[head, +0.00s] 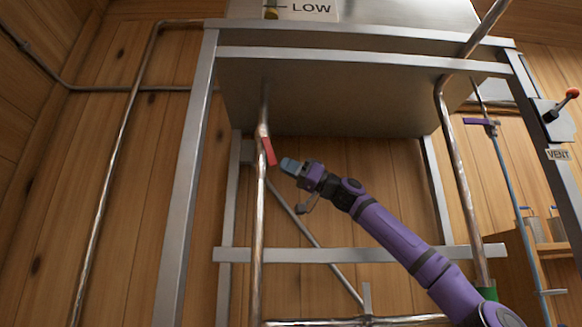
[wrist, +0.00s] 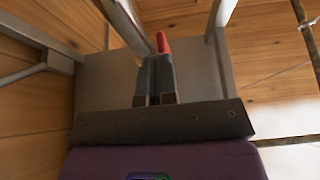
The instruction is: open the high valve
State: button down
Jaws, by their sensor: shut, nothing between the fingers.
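A red valve lever (head: 268,151) sits on the vertical copper pipe under the metal tank in the head view, slanting down to the right along the pipe. No label reading "high" shows on it. My gripper (head: 287,165) is just right of the lever's lower end, fingers together and empty, pointing up and left. In the wrist view my gripper (wrist: 156,76) is shut, and the red lever's tip (wrist: 162,42) shows just beyond the fingertips. The fingers hide the rest of the lever there. Whether they touch it I cannot tell.
The tank (head: 340,95) hangs in a grey steel frame (head: 190,180). A "LOW" sign (head: 310,8) is at the top. On the right are a "VENT" sign (head: 558,155), a red-knobbed lever (head: 572,94) and a purple handle (head: 480,122).

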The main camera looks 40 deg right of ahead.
jog(key=w+a, duration=0.1)
jog(key=a+f, duration=0.1)
jog(key=shift+w+a+f, duration=0.3)
jog(key=shift+w+a, duration=0.05)
jog(key=shift+w, duration=0.05)
jog(key=v, duration=1.3)
jog(key=shift+f, duration=0.2)
jog(key=shift+s, duration=0.1)
